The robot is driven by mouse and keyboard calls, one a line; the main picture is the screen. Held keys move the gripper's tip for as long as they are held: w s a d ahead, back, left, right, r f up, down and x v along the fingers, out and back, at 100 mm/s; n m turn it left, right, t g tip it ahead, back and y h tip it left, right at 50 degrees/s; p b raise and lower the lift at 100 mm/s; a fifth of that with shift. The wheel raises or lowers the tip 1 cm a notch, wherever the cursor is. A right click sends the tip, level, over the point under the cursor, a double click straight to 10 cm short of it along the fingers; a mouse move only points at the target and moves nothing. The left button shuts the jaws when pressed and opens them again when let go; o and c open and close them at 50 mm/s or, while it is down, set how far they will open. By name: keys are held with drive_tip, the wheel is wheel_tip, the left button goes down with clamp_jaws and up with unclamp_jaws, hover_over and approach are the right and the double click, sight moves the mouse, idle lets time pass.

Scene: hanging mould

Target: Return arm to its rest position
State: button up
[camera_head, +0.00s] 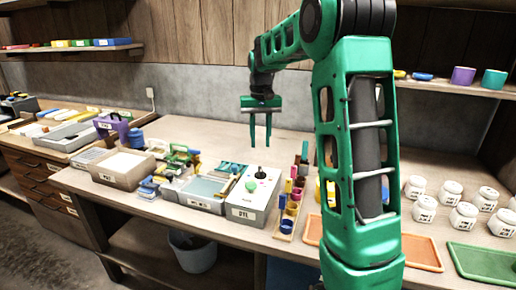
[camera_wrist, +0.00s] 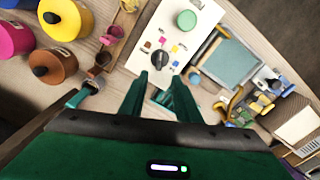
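My green arm rises on the right side of the head view and bends left over the bench. My gripper (camera_head: 260,140) hangs fingers down above the bench, behind the DYE box (camera_head: 252,194). In the wrist view my gripper (camera_wrist: 158,88) shows two green fingers apart with nothing between them. Beneath and beyond the fingertips lies the pale box with a green button and a dark knob (camera_wrist: 160,60). The fingers appear clear of it.
The wooden bench (camera_head: 215,140) has bare room at the back. A rack of coloured cups (camera_head: 288,215) stands beside the DYE box. White jars (camera_head: 450,190) and an orange tray (camera_head: 420,252) are at right. A shelf (camera_head: 455,88) holds cups. Lidded pots (camera_wrist: 65,20) show in the wrist view.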

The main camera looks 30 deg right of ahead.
drive_tip(key=shift+s+r, duration=0.1)
idle(0.5)
drive_tip(key=s+a+f, duration=0.2)
drive_tip(key=s, duration=1)
drive_tip(key=s+a+f, duration=0.1)
drive_tip(key=s+f, duration=0.1)
drive_tip(key=s, duration=1)
drive_tip(key=s+a+f+m, duration=0.1)
drive_tip(key=s+a+f, duration=0.1)
drive_tip(key=s, duration=1.1)
drive_tip(key=shift+a+f, duration=0.3)
drive_tip(key=shift+w, duration=0.1)
drive_tip(key=shift+w+f, duration=0.25)
drive_tip(key=shift+w, duration=0.35)
